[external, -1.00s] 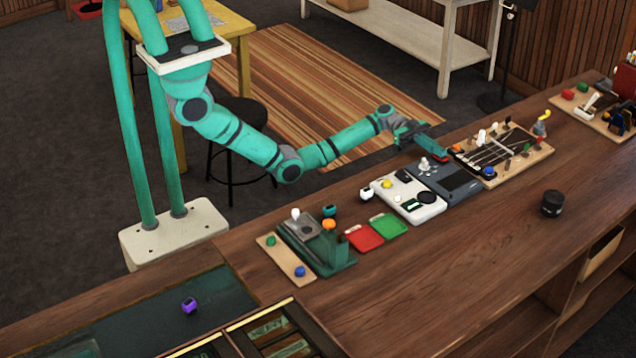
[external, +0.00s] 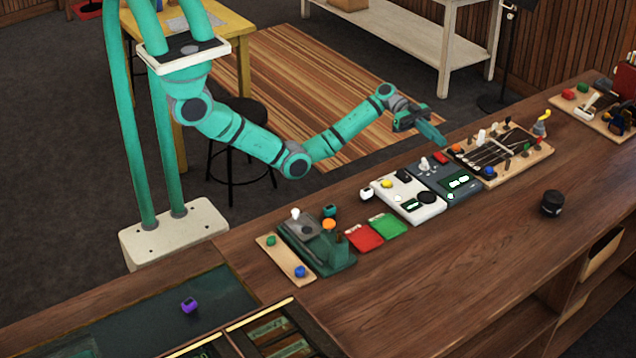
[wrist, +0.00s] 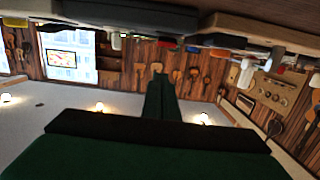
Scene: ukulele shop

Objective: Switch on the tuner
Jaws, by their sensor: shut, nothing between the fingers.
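A dark blue-grey box (external: 463,194) with a screen, which looks like the tuner, lies on the wooden counter right of a white device (external: 424,212). Its screen (external: 458,184) is lit with pale green marks. A white lever (external: 424,164) and a red part (external: 440,158) sit at its back edge. My gripper (external: 443,144) is shut and empty, a little above and behind that edge, apart from the box as far as I can tell. In the wrist view its closed fingers (wrist: 158,82) point away over the room, and the box's parts cannot be told apart.
The white device has a yellow knob (external: 387,184) and a small lit display. A wooden board (external: 517,173) with strings and coloured knobs lies close on the right. Red (external: 364,238) and green (external: 389,226) pads lie left. The counter front is clear around a black jar (external: 552,203).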

